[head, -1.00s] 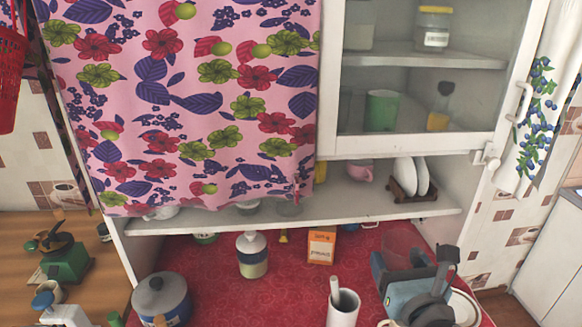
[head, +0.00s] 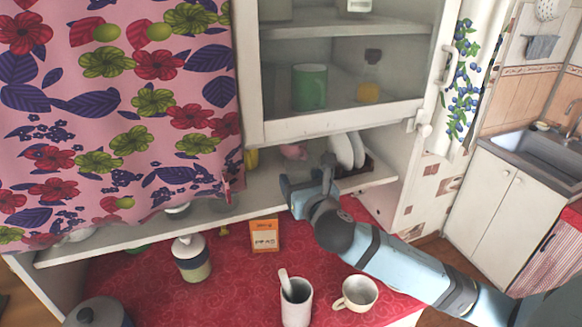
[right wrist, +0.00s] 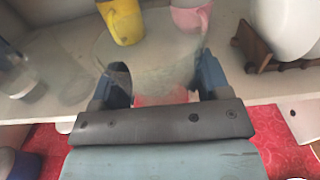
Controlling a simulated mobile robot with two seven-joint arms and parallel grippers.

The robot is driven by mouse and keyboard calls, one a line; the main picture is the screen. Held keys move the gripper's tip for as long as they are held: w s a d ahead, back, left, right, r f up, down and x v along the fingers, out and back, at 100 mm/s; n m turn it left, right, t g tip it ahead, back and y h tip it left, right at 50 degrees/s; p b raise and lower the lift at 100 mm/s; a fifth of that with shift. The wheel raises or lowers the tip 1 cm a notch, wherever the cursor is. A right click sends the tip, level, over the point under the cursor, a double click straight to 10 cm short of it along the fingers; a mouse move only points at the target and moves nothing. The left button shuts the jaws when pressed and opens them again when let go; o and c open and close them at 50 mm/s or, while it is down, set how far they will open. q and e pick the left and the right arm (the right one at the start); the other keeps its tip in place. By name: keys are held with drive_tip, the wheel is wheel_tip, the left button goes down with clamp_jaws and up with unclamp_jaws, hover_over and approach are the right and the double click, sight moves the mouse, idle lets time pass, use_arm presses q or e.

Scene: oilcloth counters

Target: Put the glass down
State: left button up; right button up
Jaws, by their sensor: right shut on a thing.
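The glass (right wrist: 150,62) is clear and shows between the fingers of my right gripper (right wrist: 163,78) in the right wrist view. The gripper is shut on it over the open shelf (right wrist: 52,60), near the shelf's front edge. I cannot tell whether the glass's base touches the shelf. In the head view my right gripper (head: 298,190) is at the front of the white shelf (head: 372,187), below the glazed cabinet; the glass is not clearly visible there. My left gripper is not in view.
A yellow mug (right wrist: 124,20) and a pink mug (right wrist: 190,18) stand behind the glass. White plates (head: 341,152) in a brown rack (right wrist: 262,50) are to the right. Another clear glass (right wrist: 16,80) is at left. An orange box (head: 264,236) stands on the red counter below.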

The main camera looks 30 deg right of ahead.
drive_tip(key=shift+w+d+r, duration=0.1)
drive_tip(key=shift+w+d, duration=0.05)
drive_tip(key=shift+w, duration=0.45)
drive_tip(key=x, duration=0.2)
drive_tip(key=p+x, duration=0.1)
drive_tip(key=x, duration=0.1)
drive_tip(key=shift+f, duration=0.4)
drive_tip(key=shift+s, duration=0.2)
drive_tip(key=o, duration=1.1)
drive_tip(key=shift+f, duration=0.15)
